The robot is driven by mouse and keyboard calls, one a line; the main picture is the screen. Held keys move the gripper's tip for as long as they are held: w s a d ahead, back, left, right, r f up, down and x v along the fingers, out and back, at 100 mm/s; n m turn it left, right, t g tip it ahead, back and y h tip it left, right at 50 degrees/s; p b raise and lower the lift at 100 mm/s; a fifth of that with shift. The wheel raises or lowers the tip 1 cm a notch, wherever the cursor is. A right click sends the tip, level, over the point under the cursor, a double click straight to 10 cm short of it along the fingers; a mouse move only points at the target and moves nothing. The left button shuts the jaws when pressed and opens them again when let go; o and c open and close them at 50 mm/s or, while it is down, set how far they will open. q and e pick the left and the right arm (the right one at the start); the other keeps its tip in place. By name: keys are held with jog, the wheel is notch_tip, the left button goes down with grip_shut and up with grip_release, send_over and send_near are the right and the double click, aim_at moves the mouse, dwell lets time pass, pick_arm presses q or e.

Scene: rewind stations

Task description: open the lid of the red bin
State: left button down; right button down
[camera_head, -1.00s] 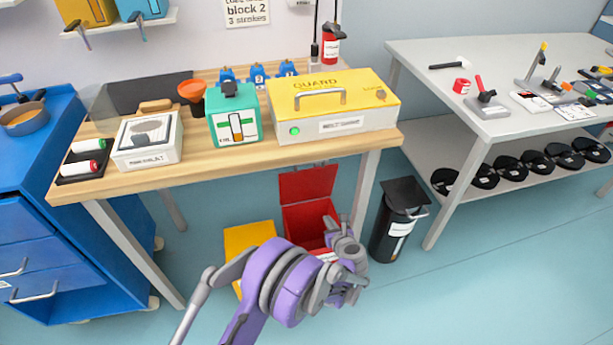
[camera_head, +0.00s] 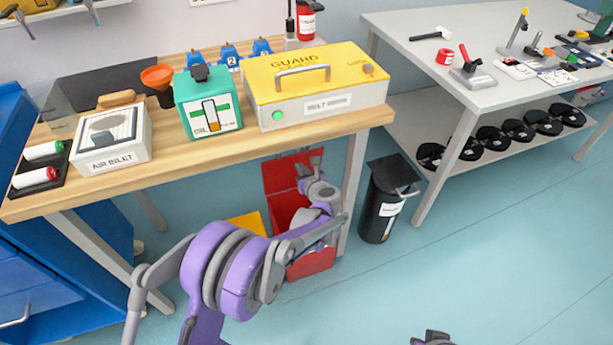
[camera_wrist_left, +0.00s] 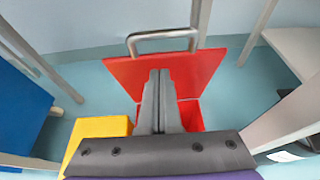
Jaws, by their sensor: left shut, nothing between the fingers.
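The red bin (camera_head: 310,264) stands on the floor under the wooden table. Its red lid (camera_head: 283,175) is raised, standing up at the back of the bin, and the opening shows below it. In the left wrist view the lid (camera_wrist_left: 200,68) carries a grey bar handle (camera_wrist_left: 163,36) at its top edge. My left gripper (camera_head: 309,168) is over the bin, in front of the lid. Its fingers (camera_wrist_left: 160,76) are together and empty, and I cannot tell whether they touch the lid. A dark piece at the bottom edge (camera_head: 432,338) may be my right gripper.
A yellow bin (camera_head: 247,224) stands left of the red bin, and a black bin (camera_head: 383,208) stands to the right. The wooden table (camera_head: 180,165) overhangs the red bin, with a table leg close on its right. Floor at the lower right is clear.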

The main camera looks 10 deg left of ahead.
aim_at(291, 155)
pick_arm(q)
jog(key=shift+w+a+r+b, duration=0.1)
jog(key=shift+w+a+r, duration=0.15)
jog(key=shift+w+a, duration=0.25)
jog(key=shift+w+a+r+b, duration=0.1)
jog(key=shift+w+a+r, duration=0.15)
jog(key=shift+w, duration=0.4)
jog(key=shift+w+a+r+b, duration=0.1)
jog(key=shift+w+a+r, duration=0.1)
jog(key=shift+w+a, duration=0.35)
jog(key=shift+d, duration=0.1)
jog(key=shift+w, duration=0.1)
jog(key=w+a, duration=0.1)
jog(key=w+a+r, duration=0.1)
jog(key=w, duration=0.1)
jog(key=w+a, duration=0.1)
jog(key=shift+w+a+r+p, duration=0.15)
jog(key=shift+w+r+p, duration=0.15)
jog(key=shift+w, duration=0.1)
jog(key=s+d+r+p, duration=0.1)
jog(key=s+d+p, duration=0.1)
jog(key=s+d, duration=0.7)
jog(key=s, duration=0.5)
jog(key=shift+d+r+p, duration=0.2)
jog(key=shift+r+p, duration=0.1)
jog(key=shift+r, duration=0.05)
